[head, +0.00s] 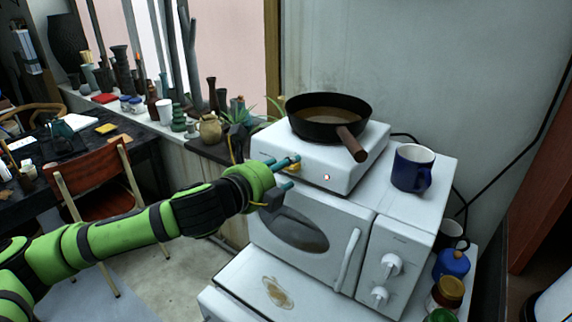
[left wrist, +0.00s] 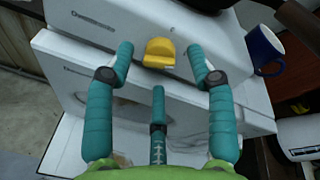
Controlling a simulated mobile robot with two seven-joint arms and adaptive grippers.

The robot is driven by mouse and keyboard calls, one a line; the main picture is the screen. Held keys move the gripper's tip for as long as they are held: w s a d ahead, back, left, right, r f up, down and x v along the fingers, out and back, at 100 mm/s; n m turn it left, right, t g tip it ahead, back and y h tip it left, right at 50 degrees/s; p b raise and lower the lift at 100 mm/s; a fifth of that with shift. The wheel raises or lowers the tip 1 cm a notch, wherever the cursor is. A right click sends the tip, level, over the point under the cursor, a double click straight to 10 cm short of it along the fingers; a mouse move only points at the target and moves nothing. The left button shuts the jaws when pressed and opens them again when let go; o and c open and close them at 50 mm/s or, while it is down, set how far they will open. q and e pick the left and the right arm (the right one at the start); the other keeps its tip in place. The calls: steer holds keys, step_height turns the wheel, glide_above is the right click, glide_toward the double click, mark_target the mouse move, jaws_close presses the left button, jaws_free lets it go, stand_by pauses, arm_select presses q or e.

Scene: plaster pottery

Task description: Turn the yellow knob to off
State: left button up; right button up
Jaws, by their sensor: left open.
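The yellow knob (left wrist: 160,53) is on the front face of the white hot plate (head: 339,163). In the head view the knob (head: 293,169) is small and partly covered by my left gripper (head: 292,172). In the left wrist view my left gripper (left wrist: 160,64) is open, with one teal finger on each side of the knob and a third below it. The fingertips are apart from the knob, with gaps on both sides. I cannot tell exactly how deep the fingers reach. My right gripper is in neither view.
A black pan (head: 324,126) with a brown handle stands on the hot plate. A blue mug (head: 412,168) is to its right on the white microwave (head: 385,222) below. Pots and plants line the sill behind, and a red chair (head: 99,187) stands left.

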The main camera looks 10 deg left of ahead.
arm_select(q)
steer(key=shift+x, duration=0.85)
jaws_close()
steer(key=shift+n+p, duration=0.3)
steer(key=shift+p, duration=0.05)
steer(key=shift+a+n+h+p, duration=0.1)
steer(key=shift+n+h+p, duration=0.25)
steer(key=shift+n+p, duration=1.95)
steer(key=shift+a+n+h+p, duration=0.1)
steer(key=shift+n+h+p, duration=0.3)
steer(key=shift+n, duration=3.6)
